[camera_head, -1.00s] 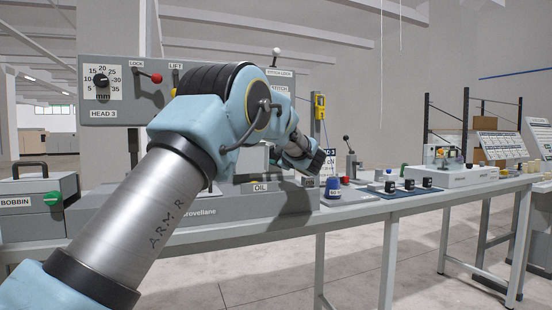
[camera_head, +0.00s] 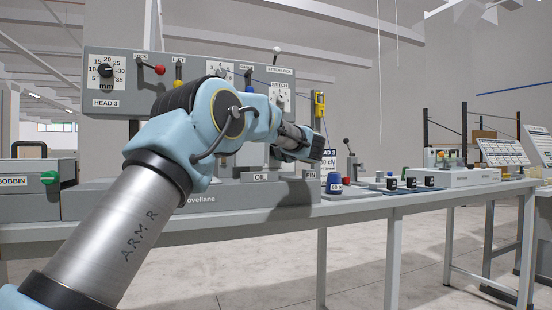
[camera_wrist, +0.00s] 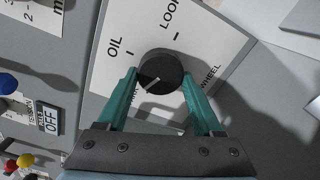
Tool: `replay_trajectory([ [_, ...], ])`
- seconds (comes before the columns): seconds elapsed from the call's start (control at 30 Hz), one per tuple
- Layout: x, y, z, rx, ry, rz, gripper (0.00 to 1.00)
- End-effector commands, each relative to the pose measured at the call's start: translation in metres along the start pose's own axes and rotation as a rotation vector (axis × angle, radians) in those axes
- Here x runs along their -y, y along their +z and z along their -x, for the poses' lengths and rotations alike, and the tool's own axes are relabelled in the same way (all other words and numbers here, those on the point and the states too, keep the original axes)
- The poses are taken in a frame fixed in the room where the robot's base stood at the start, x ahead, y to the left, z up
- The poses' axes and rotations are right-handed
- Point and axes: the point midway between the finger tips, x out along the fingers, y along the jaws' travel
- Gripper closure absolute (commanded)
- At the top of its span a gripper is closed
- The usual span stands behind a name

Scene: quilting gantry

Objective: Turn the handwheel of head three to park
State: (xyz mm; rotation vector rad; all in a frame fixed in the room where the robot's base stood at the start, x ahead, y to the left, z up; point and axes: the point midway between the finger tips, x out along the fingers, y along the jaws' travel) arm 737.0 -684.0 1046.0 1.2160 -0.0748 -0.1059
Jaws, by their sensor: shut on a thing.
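The black round handwheel knob (camera_wrist: 160,68) sits on a white plate (camera_wrist: 113,27) lettered OIL, LOOP and WHEEL. A white line on the knob slants, with its lower end toward the lower left. More lettering there is partly hidden by a finger. My gripper (camera_wrist: 160,78) is shut on the knob, one teal finger on each side. In the head view my arm's dark end (camera_head: 302,143) is at the right end of the head three machine, below its panel (camera_head: 130,110). The fingers and knob are hidden there.
The panel carries a red-knobbed lever (camera_head: 160,70), a yellow one (camera_head: 179,86) and dials. An OFF switch (camera_wrist: 49,118) is left of the plate in the wrist view.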

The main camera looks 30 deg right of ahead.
Motion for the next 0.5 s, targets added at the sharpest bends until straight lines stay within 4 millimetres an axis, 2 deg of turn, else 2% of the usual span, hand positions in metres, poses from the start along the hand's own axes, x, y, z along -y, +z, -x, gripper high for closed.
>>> replay_trajectory([
  [0.03,0.0061,-0.0024,-0.0002,-0.002,-0.002,0.043,0.88],
  [0.5,0.0060,-0.0008,0.0001,-0.002,-0.003,0.365,0.88],
])
